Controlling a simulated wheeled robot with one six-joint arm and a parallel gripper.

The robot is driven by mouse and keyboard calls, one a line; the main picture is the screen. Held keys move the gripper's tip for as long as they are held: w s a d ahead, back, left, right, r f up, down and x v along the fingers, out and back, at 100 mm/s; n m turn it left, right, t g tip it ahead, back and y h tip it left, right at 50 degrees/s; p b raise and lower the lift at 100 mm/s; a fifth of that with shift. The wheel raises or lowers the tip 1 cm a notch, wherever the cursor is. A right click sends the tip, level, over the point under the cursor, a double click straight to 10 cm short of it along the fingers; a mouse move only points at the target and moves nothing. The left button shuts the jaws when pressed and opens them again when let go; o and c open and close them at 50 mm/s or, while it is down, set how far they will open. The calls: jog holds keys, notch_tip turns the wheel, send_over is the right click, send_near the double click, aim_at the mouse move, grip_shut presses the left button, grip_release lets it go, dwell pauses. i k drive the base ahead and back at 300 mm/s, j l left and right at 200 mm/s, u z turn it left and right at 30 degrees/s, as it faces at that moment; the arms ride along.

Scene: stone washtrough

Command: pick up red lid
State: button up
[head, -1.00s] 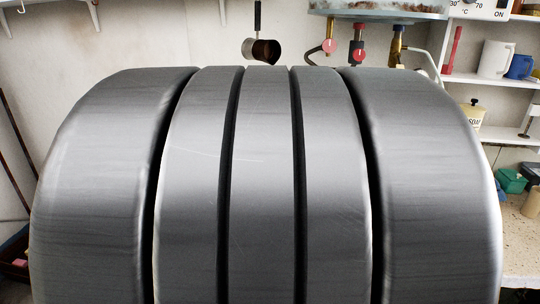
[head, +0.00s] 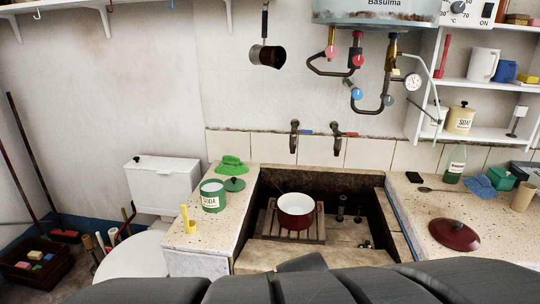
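The red lid (head: 453,234) is a dark red, shallow dome with a dark knob. It lies knob up on the speckled counter (head: 422,212) to the right of the trough, with bare counter around it. A red pot (head: 297,212) with a white inside stands open on a wooden rack (head: 318,235) in the stone trough. My gripper is not in view; only dark grey rounded parts of my arm cross the bottom of the picture, below the lid and the trough.
A green tin (head: 211,197), green lid (head: 235,184), green cloth (head: 231,165) and yellow cup (head: 188,221) stand on the left counter. A black spoon (head: 440,190), blue cloth (head: 479,187) and brown cup (head: 523,197) lie behind the red lid. Taps (head: 294,137) project above the trough.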

aim_at(454, 234)
jog(key=k+l+z, duration=0.25)
jog(key=i+z, duration=0.1)
jog(key=z, duration=1.15)
jog(key=u, duration=1.25)
jog(key=i+l, duration=0.25)
jog(key=l, duration=0.15)
jog(key=i+l, duration=0.2)
jog(key=l, duration=0.25)
jog(key=i+l, duration=0.25)
jog(key=l, duration=0.15)
jog(key=i+l, duration=0.25)
jog(key=l, duration=0.2)
jog(key=i+l, duration=0.2)
jog(key=l, duration=0.2)
jog(key=z, duration=0.05)
